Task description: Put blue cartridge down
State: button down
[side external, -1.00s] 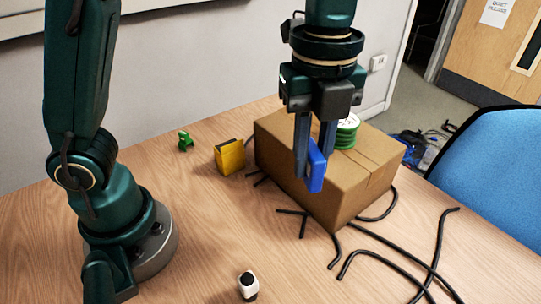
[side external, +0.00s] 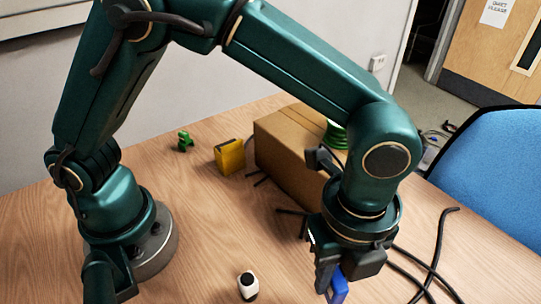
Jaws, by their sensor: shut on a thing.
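The blue cartridge (side external: 339,287) is held by my gripper (side external: 331,286) near the bottom edge of the side external view, right of centre. My gripper points down and is shut on it. The wrist hides part of the jaws and the cartridge's upper end. I cannot tell whether the cartridge touches the table (side external: 205,235).
Black cables (side external: 433,265) lie to the right. A yellow block (side external: 230,157), a green piece (side external: 185,141) and a small white item (side external: 248,285) are on the table.

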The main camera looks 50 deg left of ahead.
aim_at(329, 294)
jog(key=shift+s+d+f, duration=0.1)
jog(key=shift+d+f, duration=0.1)
jog(key=shift+f, duration=1.95)
jog(key=shift+f, duration=0.1)
jog(key=c, duration=0.8)
grip_release()
jog(key=shift+o, duration=0.2)
